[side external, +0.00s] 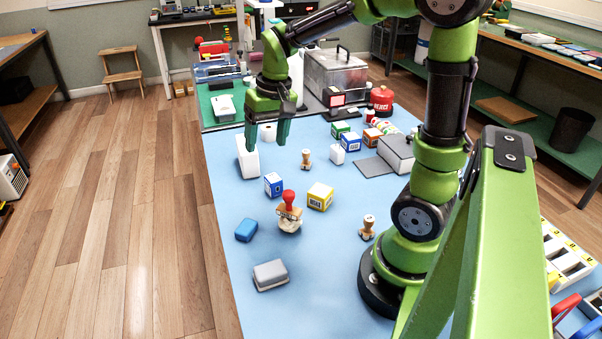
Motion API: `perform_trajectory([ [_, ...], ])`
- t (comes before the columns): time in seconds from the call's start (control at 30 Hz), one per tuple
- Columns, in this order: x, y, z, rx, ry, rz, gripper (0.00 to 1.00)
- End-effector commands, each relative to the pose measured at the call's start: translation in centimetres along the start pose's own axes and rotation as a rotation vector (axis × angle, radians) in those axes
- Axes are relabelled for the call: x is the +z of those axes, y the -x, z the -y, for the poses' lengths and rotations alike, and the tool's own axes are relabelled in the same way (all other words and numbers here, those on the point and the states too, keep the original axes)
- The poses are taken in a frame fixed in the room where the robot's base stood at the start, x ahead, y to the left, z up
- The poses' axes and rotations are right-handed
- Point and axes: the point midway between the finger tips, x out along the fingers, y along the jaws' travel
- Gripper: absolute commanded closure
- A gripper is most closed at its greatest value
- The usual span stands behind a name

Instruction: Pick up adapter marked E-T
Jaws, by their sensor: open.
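My gripper (267,146) points down over the far left part of the blue table (310,250), its two green fingers spread apart and nothing seen between them. It is above and in front of a tall white block (247,158). No marking E-T is readable in this view, so I cannot tell which thing is the adapter. Small labelled boxes stand on the table: a blue one (273,184), a yellow one (320,197) and a plain white one (338,154). Whether any of them is the adapter cannot be told.
More coloured boxes (351,140), a grey case (396,153) and a red canister (382,99) stand farther back. The table's left front area is mostly clear.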

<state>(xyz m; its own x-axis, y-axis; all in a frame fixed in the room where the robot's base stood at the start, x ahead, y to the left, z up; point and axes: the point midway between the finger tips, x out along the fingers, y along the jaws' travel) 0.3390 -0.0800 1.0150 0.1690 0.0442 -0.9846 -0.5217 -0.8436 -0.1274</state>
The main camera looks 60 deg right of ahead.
Motion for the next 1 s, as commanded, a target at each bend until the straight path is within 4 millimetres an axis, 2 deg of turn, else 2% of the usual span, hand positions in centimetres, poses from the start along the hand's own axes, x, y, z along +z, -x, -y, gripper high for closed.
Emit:
perform_trajectory([
  [0.03,-1.4,-1.0,-0.9,0.033,-0.017,0.036,0.32],
  [0.13,-3.6,-2.2,-2.3,0.086,-0.029,0.084,0.32],
  [0.23,-5.1,-2.4,-3.2,0.121,-0.03,0.11,0.32],
  [0.3,-5.6,-1.8,-3.2,0.129,-0.02,0.108,0.32],
  [0.37,-5.4,-1.9,-3.3,0.132,-0.014,0.117,0.32],
  [0.47,-5.0,-3.3,-3.4,0.132,-0.009,0.125,0.32],
  [0.8,-4.0,-10.5,-4.4,0.131,-0.01,0.126,0.32],
  [1.0,-3.9,-12.7,-4.7,0.129,-0.011,0.121,0.32],
])
